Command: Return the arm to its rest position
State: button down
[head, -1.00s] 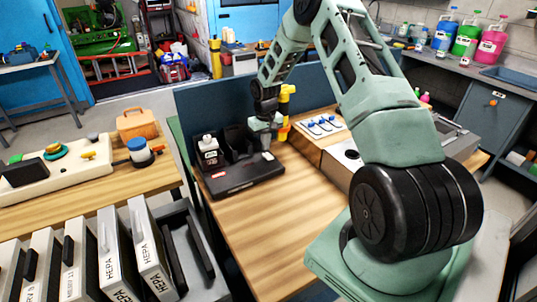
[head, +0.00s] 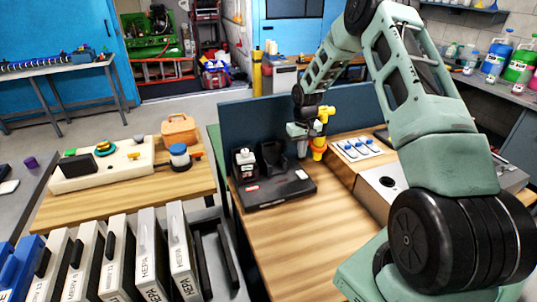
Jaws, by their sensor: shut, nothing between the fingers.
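My gripper (head: 302,152) is small in the head view, at the end of my green arm, which arches in from the right. It points down over the right end of a black tray (head: 278,193) on the wooden table. It looks empty, with its fingers together. A yellow tool (head: 319,146) stands just right of it; I cannot tell whether they touch. A white bottle (head: 245,165) and a black holder (head: 274,160) stand on the tray, left of the gripper.
A grey box (head: 372,194) and a white tray with blue items (head: 355,149) are on the right. A blue-grey panel (head: 245,124) stands behind the table. HEPA filters (head: 148,245) stand upright at the lower left. The table's front part (head: 300,240) is clear.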

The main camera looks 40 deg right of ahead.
jog(key=s+a+r+n+b, duration=0.1)
jog(key=s+a+r+n, duration=0.2)
jog(key=a, duration=0.7)
jog(key=s+a+r+n+b, duration=0.15)
jog(key=a+r, duration=0.35)
jog(key=a, duration=0.5)
jog(key=s+a+r+n, duration=0.1)
jog(key=s+a+r, duration=0.25)
jog(key=a, duration=0.65)
jog(key=s+a+n+b, duration=0.1)
jog(key=s+a, duration=0.2)
jog(key=s, duration=0.5)
jog(key=s+a+r+n, duration=0.1)
jog(key=s+a, duration=0.3)
jog(key=s, duration=0.4)
jog(key=s+a+r+n+b, duration=0.1)
jog(key=s+a+n, duration=0.2)
jog(key=s, duration=0.6)
jog(key=shift+a+r+y+b, duration=0.25)
jog(key=shift+a+y+b, duration=0.05)
jog(key=shift+a, duration=0.25)
